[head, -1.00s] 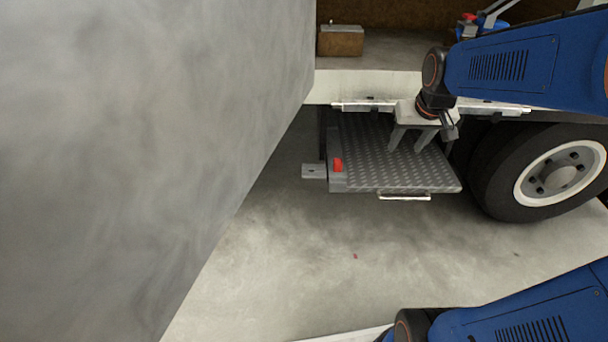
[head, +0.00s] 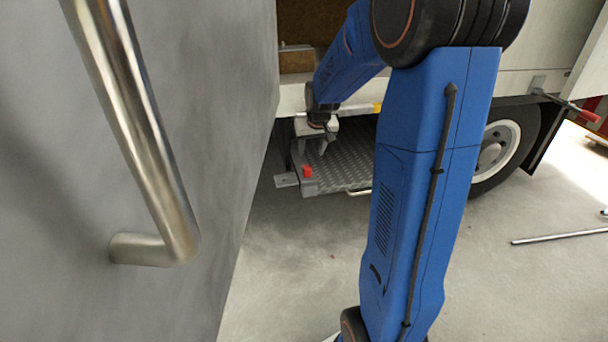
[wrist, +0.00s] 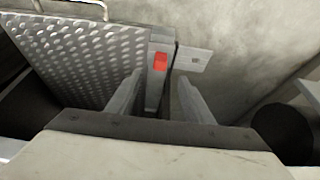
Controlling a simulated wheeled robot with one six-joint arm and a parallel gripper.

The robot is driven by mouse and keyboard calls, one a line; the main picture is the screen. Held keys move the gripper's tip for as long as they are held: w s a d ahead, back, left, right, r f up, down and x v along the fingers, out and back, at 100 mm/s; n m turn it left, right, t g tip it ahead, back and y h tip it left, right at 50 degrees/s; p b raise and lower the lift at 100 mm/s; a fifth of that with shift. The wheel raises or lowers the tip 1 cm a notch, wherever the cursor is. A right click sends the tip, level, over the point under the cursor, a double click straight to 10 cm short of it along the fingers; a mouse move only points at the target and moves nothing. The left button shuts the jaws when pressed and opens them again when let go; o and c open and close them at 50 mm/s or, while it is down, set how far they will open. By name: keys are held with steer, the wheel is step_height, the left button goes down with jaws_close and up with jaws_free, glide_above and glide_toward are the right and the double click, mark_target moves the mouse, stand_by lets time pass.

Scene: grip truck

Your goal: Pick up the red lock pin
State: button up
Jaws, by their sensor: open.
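The red lock pin (head: 307,171) shows as a small red block on the grey left side rail of the tread-plate step (head: 345,165), under the truck bed. In the wrist view the red lock pin (wrist: 160,63) lies just beyond and roughly between the fingertips, apart from them. My gripper (head: 312,150) is open and empty above the rail. In the wrist view my gripper (wrist: 161,77) shows two grey fingers spread either side of the rail's line. The pin's lower part cannot be made out.
A large grey panel with a metal handle (head: 180,235) fills the left, close to my arm. A small plate (head: 286,180) juts left from the step. A wheel (head: 495,148) stands to the right. A metal rod (head: 560,237) lies on the floor, which is otherwise mostly clear.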

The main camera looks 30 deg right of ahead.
mark_target(307, 167)
steer(key=x, duration=0.8)
steer(key=shift+d+f, duration=0.1)
steer(key=shift+f, duration=0.05)
steer(key=shift+w+x, duration=0.2)
steer(key=shift+x, duration=1.1)
steer(key=shift+w+x, duration=0.25)
steer(key=shift+x, duration=1.05)
steer(key=shift+r, duration=0.25)
steer(key=c, duration=1.2)
